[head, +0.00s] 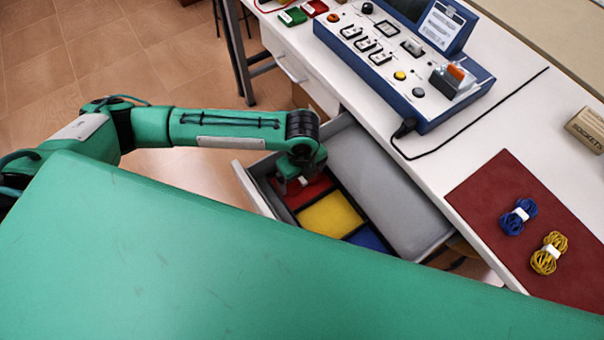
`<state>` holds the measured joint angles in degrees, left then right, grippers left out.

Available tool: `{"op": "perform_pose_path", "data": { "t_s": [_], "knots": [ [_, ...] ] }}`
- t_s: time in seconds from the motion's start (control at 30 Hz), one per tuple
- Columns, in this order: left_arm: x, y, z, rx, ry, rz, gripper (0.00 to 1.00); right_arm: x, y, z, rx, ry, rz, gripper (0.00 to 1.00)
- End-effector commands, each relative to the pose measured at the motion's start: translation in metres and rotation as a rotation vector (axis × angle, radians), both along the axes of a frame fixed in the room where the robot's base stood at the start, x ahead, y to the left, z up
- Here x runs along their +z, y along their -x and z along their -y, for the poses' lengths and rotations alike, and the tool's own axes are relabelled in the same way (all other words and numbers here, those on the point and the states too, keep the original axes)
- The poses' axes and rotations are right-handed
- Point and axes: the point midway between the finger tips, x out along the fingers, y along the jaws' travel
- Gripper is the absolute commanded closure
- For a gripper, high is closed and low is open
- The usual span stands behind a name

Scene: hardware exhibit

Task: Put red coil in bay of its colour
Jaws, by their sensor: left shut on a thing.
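The open drawer (420,176) has a red bay (313,191), a yellow bay (330,216) and a blue bay (369,239) along its left part. My left gripper (301,176) points down at the red bay, near the drawer's back left corner. It is shut on the red coil, which is mostly hidden under the gripper and hard to tell from the red floor. A small white band (303,181) shows just below the fingers. I cannot tell whether the coil touches the bay floor. My right gripper is not in view.
A blue coil (517,216) and a yellow coil (548,254) lie on a dark red mat (535,185) on the white table. A blue control panel (400,60) with a black cable stands behind. A box (586,130) is at the right. The drawer's large grey section is empty.

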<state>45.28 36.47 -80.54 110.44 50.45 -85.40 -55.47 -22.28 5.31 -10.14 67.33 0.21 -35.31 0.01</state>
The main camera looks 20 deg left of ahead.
Motion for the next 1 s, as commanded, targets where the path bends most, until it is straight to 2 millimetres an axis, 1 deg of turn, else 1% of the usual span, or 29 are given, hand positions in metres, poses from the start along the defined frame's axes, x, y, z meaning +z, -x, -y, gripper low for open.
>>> {"op": "perform_pose_path", "data": {
  "t_s": [0.13,0.33,0.37,0.4,0.67,0.77,0.83,1.0],
  "knots": [
    [0.000,0.000,0.000,0.000,0.001,0.001,0.28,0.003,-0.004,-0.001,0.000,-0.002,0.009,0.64],
    [-0.003,0.000,0.000,0.000,0.000,-0.001,0.28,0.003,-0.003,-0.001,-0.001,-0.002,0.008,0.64],
    [-0.003,0.000,0.000,0.000,0.001,-0.001,0.02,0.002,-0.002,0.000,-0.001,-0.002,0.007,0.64],
    [-0.003,0.000,0.000,-0.001,0.001,-0.001,0.00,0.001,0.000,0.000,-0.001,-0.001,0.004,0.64],
    [0.000,0.000,0.000,-0.001,0.001,0.002,0.00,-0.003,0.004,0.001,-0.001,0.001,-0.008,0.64],
    [0.011,-0.001,0.001,-0.001,0.002,0.002,0.00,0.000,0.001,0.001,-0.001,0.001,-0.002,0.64],
    [0.023,-0.001,0.001,-0.001,0.003,0.003,0.00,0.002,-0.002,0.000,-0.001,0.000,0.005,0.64],
    [0.061,-0.001,0.001,-0.001,0.003,0.004,0.00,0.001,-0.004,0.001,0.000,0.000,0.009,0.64]
  ]
}}
